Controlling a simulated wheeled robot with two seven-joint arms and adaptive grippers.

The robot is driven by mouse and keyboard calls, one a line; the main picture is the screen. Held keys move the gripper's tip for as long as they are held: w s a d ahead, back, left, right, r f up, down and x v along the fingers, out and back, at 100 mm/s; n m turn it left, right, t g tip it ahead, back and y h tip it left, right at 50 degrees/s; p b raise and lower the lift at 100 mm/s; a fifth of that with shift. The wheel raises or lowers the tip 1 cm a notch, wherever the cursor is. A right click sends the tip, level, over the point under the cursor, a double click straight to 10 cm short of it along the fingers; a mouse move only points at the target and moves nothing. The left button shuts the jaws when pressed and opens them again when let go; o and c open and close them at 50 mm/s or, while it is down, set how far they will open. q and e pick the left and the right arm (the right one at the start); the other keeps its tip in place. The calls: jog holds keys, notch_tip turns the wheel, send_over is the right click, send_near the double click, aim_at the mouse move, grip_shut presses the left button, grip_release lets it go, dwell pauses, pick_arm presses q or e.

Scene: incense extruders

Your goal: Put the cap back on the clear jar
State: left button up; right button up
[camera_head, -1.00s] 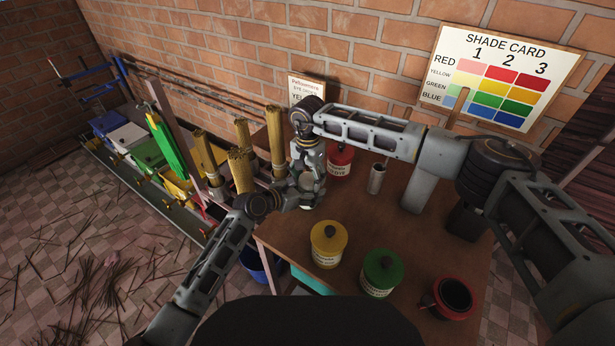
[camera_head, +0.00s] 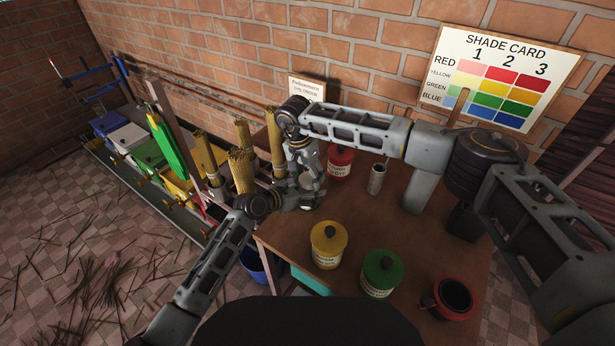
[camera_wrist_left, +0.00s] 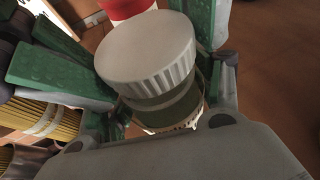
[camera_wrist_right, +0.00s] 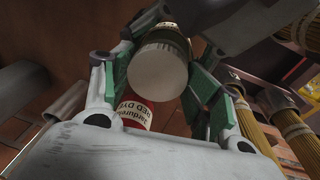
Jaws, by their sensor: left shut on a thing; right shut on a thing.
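The clear jar (camera_wrist_left: 172,112) is between my left gripper's green-padded fingers in the left wrist view, with dark greenish contents. The pale ribbed cap (camera_wrist_left: 145,50) is over its mouth and looks slightly tilted. I cannot tell if the cap is fully seated. The right wrist view shows the cap's flat round top (camera_wrist_right: 158,72) between the green pads of my right gripper (camera_wrist_right: 162,80), with the jar behind it. In the head view my right gripper (camera_head: 306,175) comes from above and my left gripper (camera_head: 298,200) from the side; they meet at the table's left part and largely hide the jar.
The wooden table (camera_head: 410,240) holds a yellow jar (camera_head: 327,252), a green jar (camera_head: 381,280), a red pot (camera_head: 452,300), a red dye jar (camera_head: 340,165) and a metal cup (camera_head: 376,180). Bundles of incense sticks (camera_head: 242,172) stand close on the left.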

jog(key=shift+s+a+f+y, duration=0.25)
jog(key=shift+s+a+y, duration=0.05)
jog(key=shift+a, duration=0.05)
dwell(0.9)
jog(key=shift+o, duration=1)
jog(key=shift+a+f, duration=0.15)
jog(key=shift+f, duration=0.5)
jog(key=shift+o, duration=0.3)
jog(key=shift+r+h, duration=0.15)
jog(key=shift+h, duration=0.65)
jog(key=shift+w+r, duration=0.2)
jog(key=shift+w, duration=0.05)
jog(key=shift+c, duration=0.3)
jog(key=shift+w+f+g+h, duration=0.15)
jog(key=shift+g+h, duration=0.35)
jog(key=shift+h, duration=0.6)
dwell(0.4)
jog(key=shift+o, duration=0.3)
jog(key=shift+f+h, duration=0.3)
jog(key=shift+f, duration=0.3)
jog(key=shift+f, duration=0.3)
dwell(0.8)
